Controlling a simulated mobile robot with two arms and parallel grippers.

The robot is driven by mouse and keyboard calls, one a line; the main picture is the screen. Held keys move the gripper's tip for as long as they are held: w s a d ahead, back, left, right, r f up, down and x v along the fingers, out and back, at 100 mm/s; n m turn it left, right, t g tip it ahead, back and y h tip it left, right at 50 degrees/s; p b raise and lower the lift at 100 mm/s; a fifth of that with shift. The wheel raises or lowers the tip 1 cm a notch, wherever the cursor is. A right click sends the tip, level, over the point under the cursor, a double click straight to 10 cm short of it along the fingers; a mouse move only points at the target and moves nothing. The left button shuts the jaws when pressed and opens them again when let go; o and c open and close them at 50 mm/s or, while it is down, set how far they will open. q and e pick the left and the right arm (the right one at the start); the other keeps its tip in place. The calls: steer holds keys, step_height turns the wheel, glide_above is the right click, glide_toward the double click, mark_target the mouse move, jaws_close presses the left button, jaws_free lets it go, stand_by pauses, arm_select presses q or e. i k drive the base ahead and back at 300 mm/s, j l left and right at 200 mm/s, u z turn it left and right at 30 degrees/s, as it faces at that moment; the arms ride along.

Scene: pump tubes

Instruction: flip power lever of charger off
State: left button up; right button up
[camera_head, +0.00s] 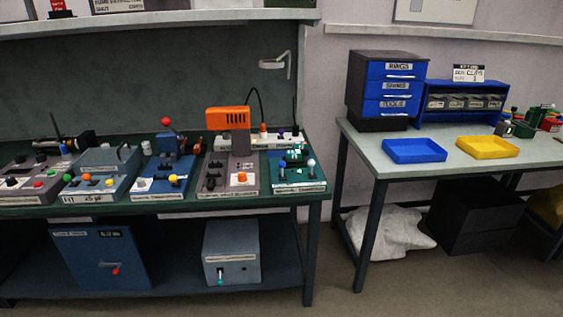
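Neither of my grippers is in view. I cannot tell for sure which device is the charger, as most labels are too small to read. A grey box (231,254) on the lower shelf of the left bench has a small lever with a cyan tip (220,281) low on its front. A blue cabinet (90,263) beside it has a red-tipped lever (116,270) on its front.
Several more devices with coloured knobs crowd the left bench top (50,213). The right table (379,149) holds a blue drawer unit (388,88), a blue tray (415,150) and a yellow tray (488,147). A white sack (388,234) lies below. The floor (420,285) in front is clear.

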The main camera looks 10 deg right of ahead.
mark_target(282, 164)
steer(key=i+l+z, duration=0.1)
steer(key=i+z, duration=0.15)
steer(key=i, duration=0.75)
steer(key=i+j+z, duration=0.15)
steer(key=i+z, duration=0.15)
steer(key=i, duration=0.65)
